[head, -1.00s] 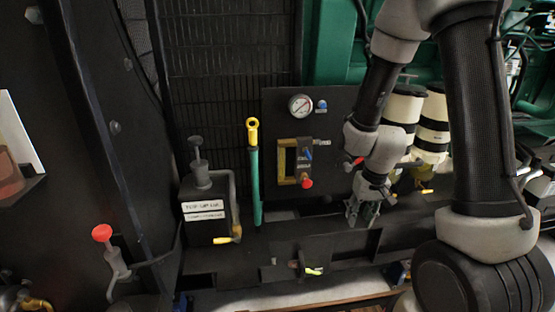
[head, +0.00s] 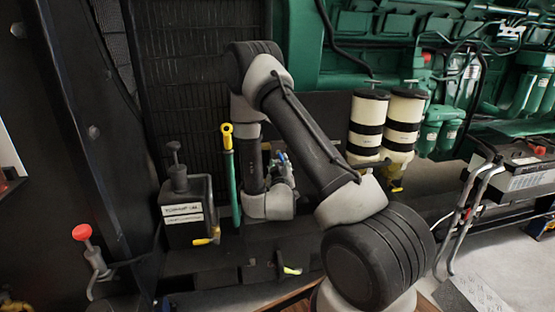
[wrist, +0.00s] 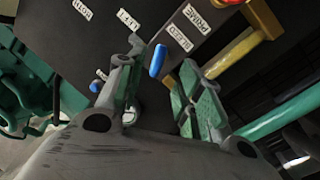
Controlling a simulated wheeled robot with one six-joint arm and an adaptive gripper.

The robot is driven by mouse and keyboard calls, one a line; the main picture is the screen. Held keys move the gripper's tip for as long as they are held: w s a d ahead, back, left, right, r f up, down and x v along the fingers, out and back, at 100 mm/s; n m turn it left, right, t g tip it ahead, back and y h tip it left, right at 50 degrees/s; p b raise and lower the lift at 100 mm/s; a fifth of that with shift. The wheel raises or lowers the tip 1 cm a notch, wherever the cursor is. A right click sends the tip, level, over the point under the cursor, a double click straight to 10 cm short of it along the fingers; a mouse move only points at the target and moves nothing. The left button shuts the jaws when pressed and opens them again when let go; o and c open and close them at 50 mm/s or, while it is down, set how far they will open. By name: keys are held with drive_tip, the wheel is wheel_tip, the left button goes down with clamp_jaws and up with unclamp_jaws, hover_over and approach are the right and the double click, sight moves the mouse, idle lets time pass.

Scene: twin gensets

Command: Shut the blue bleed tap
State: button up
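A blue tap handle (wrist: 158,60) shows in the wrist view in front of the dark panel, between my gripper's two fingertips. My gripper (wrist: 161,70) is open, with one finger left of the handle and one right of it; I see a gap on the right and cannot tell whether the left finger touches. A second, smaller blue part (wrist: 95,87) lies left of the left finger. In the head view my gripper (head: 280,163) is in front of the panel, and my arm hides most of the panel and its taps.
A red knob with a yellow bar (wrist: 245,50) is at the upper right of the wrist view. A teal pipe with a yellow top (head: 231,170) stands close left of my arm. A black labelled box (head: 188,210) and two cream filters (head: 403,125) flank it.

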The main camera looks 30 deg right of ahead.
sight(281, 159)
drive_tip(key=x, duration=0.6)
clamp_jaws()
